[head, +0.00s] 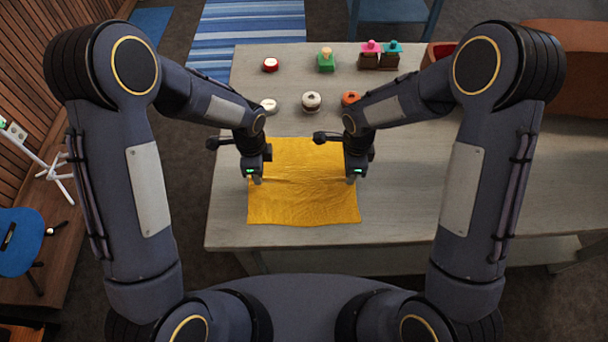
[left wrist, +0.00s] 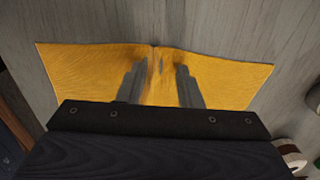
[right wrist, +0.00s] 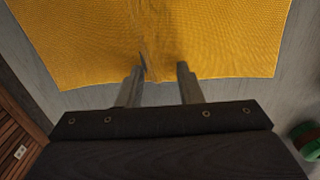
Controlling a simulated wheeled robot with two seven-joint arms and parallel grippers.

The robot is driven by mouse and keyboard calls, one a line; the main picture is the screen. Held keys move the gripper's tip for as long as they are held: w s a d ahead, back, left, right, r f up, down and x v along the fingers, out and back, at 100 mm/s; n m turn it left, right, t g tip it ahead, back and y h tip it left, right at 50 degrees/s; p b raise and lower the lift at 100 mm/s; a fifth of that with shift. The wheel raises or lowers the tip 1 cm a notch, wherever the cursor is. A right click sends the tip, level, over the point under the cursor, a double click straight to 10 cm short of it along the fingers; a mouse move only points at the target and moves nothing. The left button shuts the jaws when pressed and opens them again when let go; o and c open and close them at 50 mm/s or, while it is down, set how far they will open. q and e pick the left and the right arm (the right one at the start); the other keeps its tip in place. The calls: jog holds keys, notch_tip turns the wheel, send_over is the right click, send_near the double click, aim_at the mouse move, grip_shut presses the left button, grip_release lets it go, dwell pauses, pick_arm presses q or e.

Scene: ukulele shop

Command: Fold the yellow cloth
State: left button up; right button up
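The yellow cloth (head: 303,205) lies spread on the grey table, roughly square, with wrinkles across its middle. My left gripper (head: 257,180) is at the cloth's left edge, pointing down. In the left wrist view its two fingers (left wrist: 160,70) stand apart, with a raised ridge of cloth (left wrist: 80,75) between them. My right gripper (head: 351,180) is at the cloth's right edge, about level with the left one. In the right wrist view its fingers (right wrist: 160,70) are apart over the cloth's edge, and a crease in the cloth (right wrist: 225,40) runs away from between them. Finger contact is unclear.
Behind the cloth stand a white round item (head: 268,105), a white-and-brown one (head: 311,101) and an orange one (head: 350,98). Farther back are a red tin (head: 270,65), a green item (head: 326,62) and a brown box (head: 378,60). The table's right side (head: 410,190) is clear.

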pick_arm(q)
grip_shut()
pick_arm(e)
grip_shut()
